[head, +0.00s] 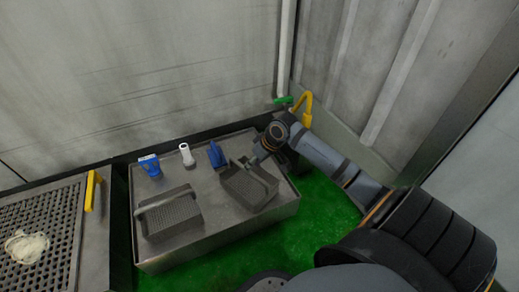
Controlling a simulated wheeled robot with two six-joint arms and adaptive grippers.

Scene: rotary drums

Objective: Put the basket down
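A dark grey basket (249,190) is at the right end of the metal table (222,222). It looks to be on or just above the tabletop; I cannot tell which. My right gripper (254,163) is at the far rim of this basket, pointing down. Its fingers are small and dark against the basket, so whether they are closed on the handle is unclear. A second grey basket (172,216) with a raised light handle stands on the left part of the table. My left gripper is not in view.
A blue and white container (150,166), a white bottle (187,155) and a blue object (216,155) stand along the table's back. A perforated surface (60,215) with a pale lump (27,247) is at left. A yellow hooked pipe (306,105) is by the wall.

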